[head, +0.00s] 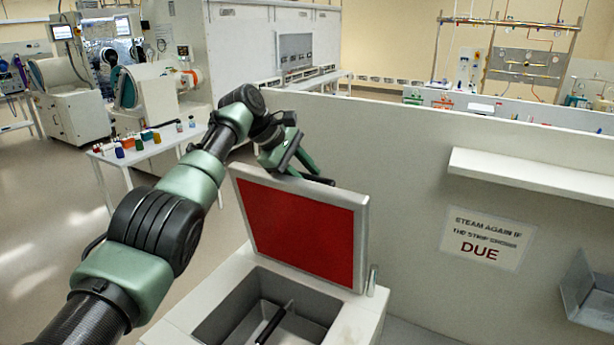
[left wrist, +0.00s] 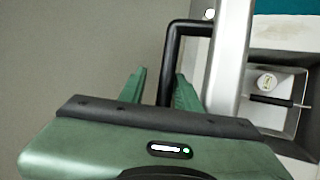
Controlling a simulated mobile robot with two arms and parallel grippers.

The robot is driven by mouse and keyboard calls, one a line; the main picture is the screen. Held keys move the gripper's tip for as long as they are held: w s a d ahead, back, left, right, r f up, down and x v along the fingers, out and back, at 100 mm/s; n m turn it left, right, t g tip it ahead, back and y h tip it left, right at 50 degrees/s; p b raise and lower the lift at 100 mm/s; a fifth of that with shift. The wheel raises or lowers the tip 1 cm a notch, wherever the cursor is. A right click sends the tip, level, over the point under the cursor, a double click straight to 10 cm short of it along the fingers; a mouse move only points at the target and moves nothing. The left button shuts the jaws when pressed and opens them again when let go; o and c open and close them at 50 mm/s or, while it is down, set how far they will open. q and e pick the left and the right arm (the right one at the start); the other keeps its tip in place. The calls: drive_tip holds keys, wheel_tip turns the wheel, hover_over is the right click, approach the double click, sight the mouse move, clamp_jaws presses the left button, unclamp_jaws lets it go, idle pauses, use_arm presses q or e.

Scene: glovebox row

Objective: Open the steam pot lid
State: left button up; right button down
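The steam pot is a pale box (head: 210,290) at the bottom of the head view. Its lid (head: 300,230) stands raised and steeply tilted, with a red inner face, so the cavity is exposed. My left gripper (head: 300,163) is at the lid's top edge. In the left wrist view the black lid handle (left wrist: 169,60) runs between my two green fingers (left wrist: 158,92). The fingers are spread: the handle is close to the right finger, with a gap to the left one. The lid edge (left wrist: 230,60) shows beside it. My right gripper is not visible.
A black-handled tool (head: 270,325) lies in the cavity; a small white round item (left wrist: 267,82) is near it in the wrist view. A grey partition (head: 420,180) with a shelf (head: 530,178) and a sign (head: 488,238) stands behind. A table with bottles (head: 150,150) is at left.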

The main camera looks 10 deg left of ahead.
use_arm(q)
drive_tip(key=shift+f, duration=0.25)
drive_tip(key=shift+s+a+r+b, duration=0.15)
drive_tip(key=shift+a+r+b, duration=0.2)
drive_tip(key=shift+b, duration=0.2)
drive_tip(key=b+v, duration=0.2)
drive_tip(key=v, duration=0.5)
drive_tip(key=shift+d+r, duration=0.15)
drive_tip(key=shift+d, duration=0.05)
drive_tip(key=shift+a+r, duration=0.1)
drive_tip(key=shift+a, duration=0.05)
